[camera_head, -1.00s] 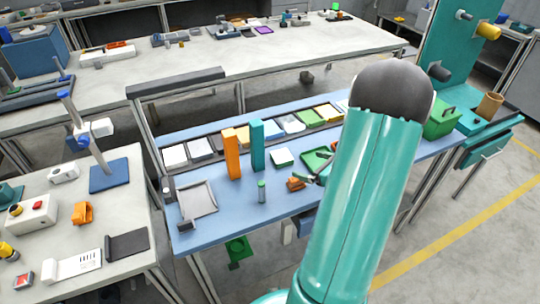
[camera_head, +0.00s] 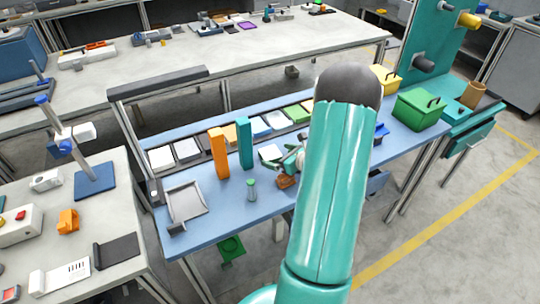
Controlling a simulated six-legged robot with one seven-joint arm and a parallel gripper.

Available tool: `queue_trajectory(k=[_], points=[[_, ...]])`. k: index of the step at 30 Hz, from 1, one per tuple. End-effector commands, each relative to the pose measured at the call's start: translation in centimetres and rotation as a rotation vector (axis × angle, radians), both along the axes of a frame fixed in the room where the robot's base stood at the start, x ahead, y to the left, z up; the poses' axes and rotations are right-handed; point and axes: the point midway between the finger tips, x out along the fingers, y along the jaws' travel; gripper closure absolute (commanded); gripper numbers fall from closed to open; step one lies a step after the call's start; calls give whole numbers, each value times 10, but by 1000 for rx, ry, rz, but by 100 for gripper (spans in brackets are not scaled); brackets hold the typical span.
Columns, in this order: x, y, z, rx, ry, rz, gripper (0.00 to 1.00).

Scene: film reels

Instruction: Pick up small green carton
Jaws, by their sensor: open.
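A small carton with a pale top and green sides (camera_head: 269,154) sits on the blue table (camera_head: 222,232), right of the teal upright block. It appears to be the small green carton. My gripper (camera_head: 289,161) is open, low over the table, just right of the carton. The gripper is small in view and partly hidden by my arm. I cannot tell whether a finger touches the carton.
An orange block (camera_head: 219,153) and a teal block (camera_head: 245,143) stand left of the carton. A small green-capped bottle (camera_head: 251,190) and a brown-orange piece (camera_head: 286,182) are in front. A green box with a handle (camera_head: 420,109) stands at right.

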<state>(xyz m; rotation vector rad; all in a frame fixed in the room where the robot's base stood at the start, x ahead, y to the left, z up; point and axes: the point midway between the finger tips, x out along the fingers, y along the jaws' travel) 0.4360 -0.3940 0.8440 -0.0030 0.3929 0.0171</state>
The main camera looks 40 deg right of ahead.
Motion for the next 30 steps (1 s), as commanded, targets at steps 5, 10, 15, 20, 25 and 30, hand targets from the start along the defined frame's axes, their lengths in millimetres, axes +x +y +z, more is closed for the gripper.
queue_trajectory(k=[5,10,15,20,25,30], points=[[27,1,-11,0,0,3,0],[31,1,-13,-1,1,1,0],[31,1,-12,-1,1,1,14],[31,1,-12,-1,0,1,45],[31,1,-12,-1,1,1,60],[31,1,-12,-1,0,1,60]])
